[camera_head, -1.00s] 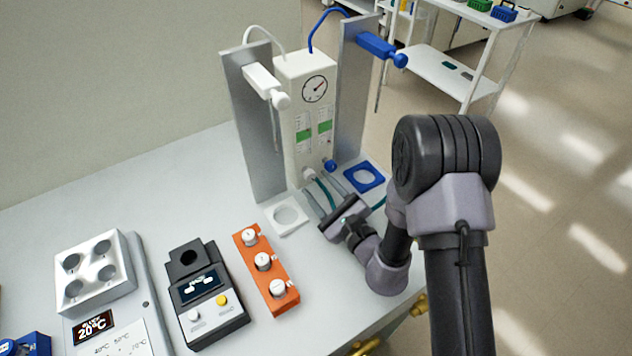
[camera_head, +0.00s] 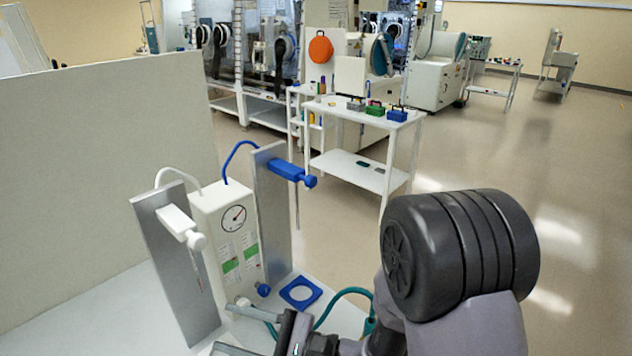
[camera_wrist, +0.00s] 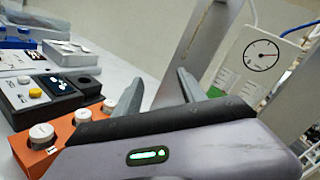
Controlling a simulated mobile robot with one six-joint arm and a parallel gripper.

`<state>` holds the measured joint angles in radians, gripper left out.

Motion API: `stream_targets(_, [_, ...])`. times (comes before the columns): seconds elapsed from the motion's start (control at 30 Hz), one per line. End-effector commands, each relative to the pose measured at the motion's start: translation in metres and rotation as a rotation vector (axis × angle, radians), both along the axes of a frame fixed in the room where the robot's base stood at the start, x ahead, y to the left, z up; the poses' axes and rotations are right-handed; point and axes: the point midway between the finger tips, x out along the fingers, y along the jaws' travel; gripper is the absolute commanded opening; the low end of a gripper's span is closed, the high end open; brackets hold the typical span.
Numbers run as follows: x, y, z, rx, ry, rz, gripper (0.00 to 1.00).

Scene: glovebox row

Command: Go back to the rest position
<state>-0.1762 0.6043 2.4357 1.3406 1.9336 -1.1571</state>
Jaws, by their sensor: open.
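My gripper (camera_head: 232,328) is at the bottom edge of the head view, low in front of the white gauge unit (camera_head: 228,240). Its two grey fingers stand apart with nothing between them. In the wrist view my gripper (camera_wrist: 159,84) also shows open and empty. The lower part of my wrist is cut off by the head view's edge, and my arm's large dark joint fills the lower right.
A white holder (camera_head: 180,225) and a blue holder (camera_head: 288,168) sit on metal plates beside the gauge unit. A blue square ring (camera_head: 288,297) lies near. The orange block (camera_wrist: 62,148) and dark device (camera_wrist: 52,92) show in the wrist view. Open floor (camera_head: 480,150) lies right.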

Motion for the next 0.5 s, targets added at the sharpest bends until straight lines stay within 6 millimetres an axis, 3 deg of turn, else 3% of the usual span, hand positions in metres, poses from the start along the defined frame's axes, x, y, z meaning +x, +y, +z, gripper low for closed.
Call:
stream_targets(0.03, [-0.03, 0.0, 0.029, -0.053, -0.063, 0.127, 0.48])
stream_targets(0.1, [-0.078, -0.011, 0.046, -0.196, -0.14, 0.306, 0.48])
stream_targets(0.17, [-0.112, -0.03, 0.047, -0.362, -0.214, 0.417, 0.48])
stream_targets(0.23, [-0.137, -0.064, 0.04, -0.597, -0.306, 0.487, 0.48])
stream_targets(0.3, [-0.146, -0.106, 0.031, -0.855, -0.402, 0.489, 0.48])
stream_targets(0.37, [-0.142, -0.143, 0.029, -1.066, -0.48, 0.443, 0.48])
stream_targets(0.4, [-0.137, -0.167, 0.031, -1.193, -0.527, 0.396, 0.48])
stream_targets(0.5, [-0.124, -0.215, 0.046, -1.433, -0.626, 0.264, 0.48])
